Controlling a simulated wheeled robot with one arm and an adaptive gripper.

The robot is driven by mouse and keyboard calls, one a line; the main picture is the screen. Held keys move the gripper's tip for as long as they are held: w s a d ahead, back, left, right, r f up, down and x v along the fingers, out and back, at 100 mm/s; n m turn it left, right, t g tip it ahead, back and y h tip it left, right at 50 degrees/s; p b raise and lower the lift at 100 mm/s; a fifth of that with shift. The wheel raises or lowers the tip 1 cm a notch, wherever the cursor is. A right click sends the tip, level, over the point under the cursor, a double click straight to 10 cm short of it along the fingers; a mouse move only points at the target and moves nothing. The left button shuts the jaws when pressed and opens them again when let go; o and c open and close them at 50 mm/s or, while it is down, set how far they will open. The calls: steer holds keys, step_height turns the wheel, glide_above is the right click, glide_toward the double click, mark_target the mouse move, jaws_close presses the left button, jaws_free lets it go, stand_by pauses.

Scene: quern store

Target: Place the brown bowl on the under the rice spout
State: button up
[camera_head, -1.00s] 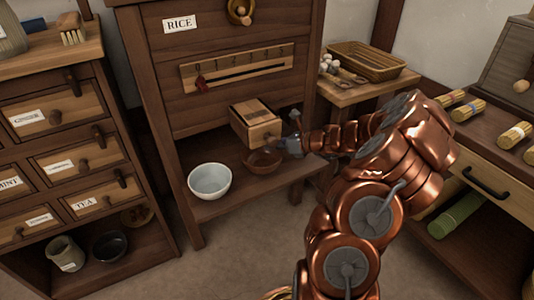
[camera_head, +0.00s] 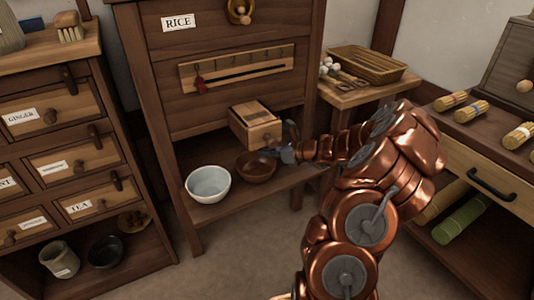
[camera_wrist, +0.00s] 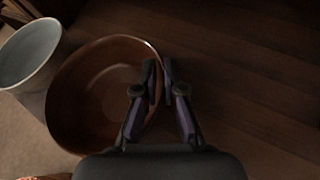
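The brown bowl (camera_head: 255,168) is at the front of the low shelf (camera_head: 215,208) under the rice cabinet, just right of a white bowl (camera_head: 208,184). In the wrist view the brown bowl (camera_wrist: 85,95) fills the left middle. My gripper (camera_head: 277,153) is at its right rim. The wrist view shows the fingers of my gripper (camera_wrist: 160,72) close together with the rim between them. I cannot tell whether the bowl is lifted. A light wooden box-like part (camera_head: 256,127) with a knob juts from the cabinet above the bowl. No other spout is plain.
The rice cabinet (camera_head: 225,45) has a slotted scale with a red marker. A side table (camera_head: 350,95) with a wicker tray stands right of it. A drawer chest (camera_head: 75,150) is left, a counter (camera_head: 490,125) with bundles right. Open floor lies in front.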

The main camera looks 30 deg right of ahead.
steer(key=o, duration=0.4)
steer(key=shift+s+d+r, duration=0.2)
steer(key=shift+s+r, duration=0.1)
steer(key=shift+s, duration=0.05)
steer(key=p+v, duration=0.4)
steer(key=v, duration=0.7)
stand_by(0.3)
